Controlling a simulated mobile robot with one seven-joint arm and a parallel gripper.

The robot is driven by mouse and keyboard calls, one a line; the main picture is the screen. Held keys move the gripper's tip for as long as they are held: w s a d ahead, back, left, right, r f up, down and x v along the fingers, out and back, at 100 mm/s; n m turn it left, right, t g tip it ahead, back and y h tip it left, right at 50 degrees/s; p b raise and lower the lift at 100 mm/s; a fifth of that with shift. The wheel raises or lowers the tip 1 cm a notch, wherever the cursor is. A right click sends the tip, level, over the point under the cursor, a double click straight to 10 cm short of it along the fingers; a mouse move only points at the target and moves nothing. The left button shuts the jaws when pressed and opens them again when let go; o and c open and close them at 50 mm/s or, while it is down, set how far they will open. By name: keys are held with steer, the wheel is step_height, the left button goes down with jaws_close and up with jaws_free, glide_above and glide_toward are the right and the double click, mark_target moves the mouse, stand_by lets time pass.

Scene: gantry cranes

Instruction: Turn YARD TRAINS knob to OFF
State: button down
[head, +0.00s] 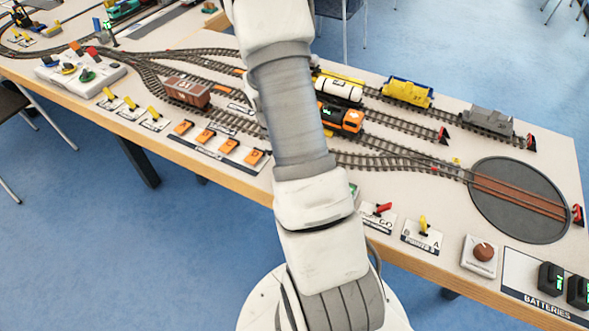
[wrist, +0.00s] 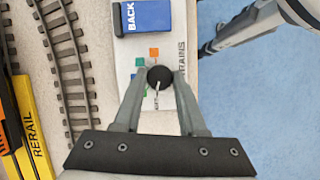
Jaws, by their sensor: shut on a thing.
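A round black knob (wrist: 160,78) sits on a white panel (wrist: 128,48) in the wrist view. Lettering ending in "TRAINS" (wrist: 182,58) runs along the panel's right edge. An orange square (wrist: 154,53) lies just above the knob, and green and blue squares lie at its left. A thin pale pointer (wrist: 157,98) shows below the knob, pointing toward the bottom of the picture. My gripper (wrist: 160,75) is shut on the knob, one finger on each side. In the head view my arm hides the gripper and this knob.
A blue block marked BACK (wrist: 148,16) stands on the panel above the knob. Track (wrist: 66,70) and a yellow RERAIL piece (wrist: 32,130) lie to the left. In the head view, levers (head: 423,228) and a brown knob (head: 484,252) line the table's front edge.

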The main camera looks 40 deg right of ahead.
steer(key=shift+n, duration=0.6)
steer(key=shift+h, duration=0.3)
steer(key=shift+c, duration=2.3)
jaws_free()
steer(key=p+v, duration=0.2)
steer(key=v, duration=1.5)
steer(key=shift+r+p, duration=0.25)
steer(key=shift+p, duration=0.05)
